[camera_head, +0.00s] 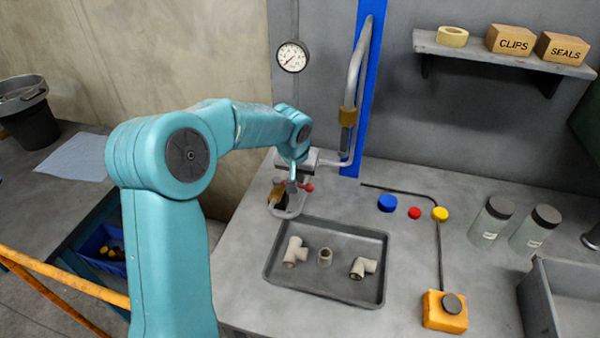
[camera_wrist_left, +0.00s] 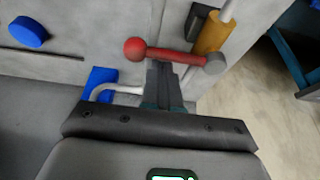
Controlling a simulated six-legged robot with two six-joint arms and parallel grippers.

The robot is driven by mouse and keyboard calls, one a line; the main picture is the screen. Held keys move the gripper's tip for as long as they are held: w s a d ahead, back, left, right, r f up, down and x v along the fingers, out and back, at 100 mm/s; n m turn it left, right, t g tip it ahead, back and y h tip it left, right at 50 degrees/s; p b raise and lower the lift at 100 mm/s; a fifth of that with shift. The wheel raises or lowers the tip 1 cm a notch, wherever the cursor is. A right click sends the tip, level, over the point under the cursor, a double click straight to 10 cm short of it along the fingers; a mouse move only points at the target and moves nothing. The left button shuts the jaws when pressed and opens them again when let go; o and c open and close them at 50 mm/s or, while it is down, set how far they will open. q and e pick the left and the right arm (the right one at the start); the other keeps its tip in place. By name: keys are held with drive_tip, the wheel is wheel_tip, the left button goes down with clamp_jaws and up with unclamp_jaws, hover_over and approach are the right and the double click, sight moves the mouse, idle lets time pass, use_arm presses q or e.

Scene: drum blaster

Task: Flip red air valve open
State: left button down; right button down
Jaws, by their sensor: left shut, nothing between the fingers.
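The red air valve lever (camera_wrist_left: 170,56) shows in the left wrist view as a red bar with a red ball at its left end and a grey pivot at its right end. It lies across the picture, just past my left gripper's fingertips (camera_wrist_left: 165,72). The fingers are shut with nothing between them and are at or very near the bar; I cannot tell whether they touch. In the head view my left gripper (camera_head: 292,186) points down beside the lever's red end (camera_head: 308,187), with the brass fitting (camera_head: 277,197) to its left. My right gripper is not in view.
A grey tray (camera_head: 270,268) with pale pipe fittings lies in front of the valve. A gauge (camera_head: 292,56) and a blue upright with a pipe (camera_head: 352,160) stand behind. Blue, red and yellow caps (camera_head: 414,213), jars (camera_head: 492,222) and a yellow button box (camera_head: 445,312) are to the right.

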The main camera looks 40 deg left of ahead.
use_arm(q)
drive_tip(key=shift+s+d+m, duration=0.15)
drive_tip(key=shift+s+m, duration=0.05)
drive_tip(key=shift+m, duration=0.4)
drive_tip(key=m, duration=0.1)
drive_tip(key=s+m+h+p, duration=0.1)
drive_tip(key=m, duration=0.1)
drive_tip(key=shift+s+d+t, duration=0.2)
drive_tip(key=shift+d+t, duration=0.1)
drive_tip(key=shift+d, duration=0.05)
drive_tip(key=s+a+m+g+h+b, duration=0.1)
drive_tip(key=s+m+h+b, duration=0.2)
drive_tip(key=m, duration=0.9)
drive_tip(key=s+h, duration=0.1)
drive_tip(key=s, duration=0.2)
drive_tip(key=shift+s+a+m+g+b, duration=0.15)
drive_tip(key=shift+a+m+g+b, duration=0.15)
drive_tip(key=shift+a+m+g, duration=0.1)
